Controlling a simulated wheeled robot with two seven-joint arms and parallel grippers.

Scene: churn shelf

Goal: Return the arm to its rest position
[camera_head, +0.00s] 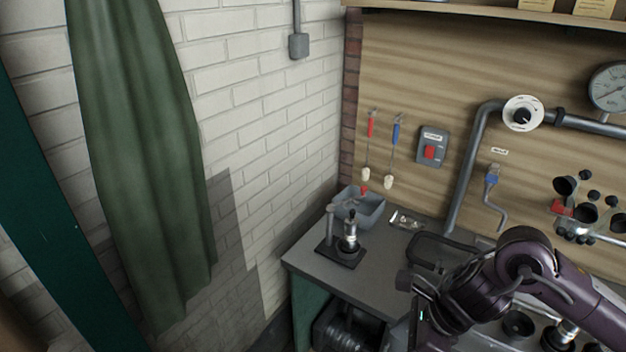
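My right arm, dark purple, comes in from the lower right of the head view. Its wrist and gripper (416,298) hang over the front part of the grey counter (312,262). The fingers are dark and partly lost against the wrist, so I cannot tell whether they are open or shut. No held object can be made out. My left arm and gripper are not in view.
A small black stand with a metal tool (349,245) and a grey bin (362,207) stand on the counter's left. A pipe (467,180) rises behind my arm. Black cups (586,212) are at right. A green curtain (140,150) hangs at left.

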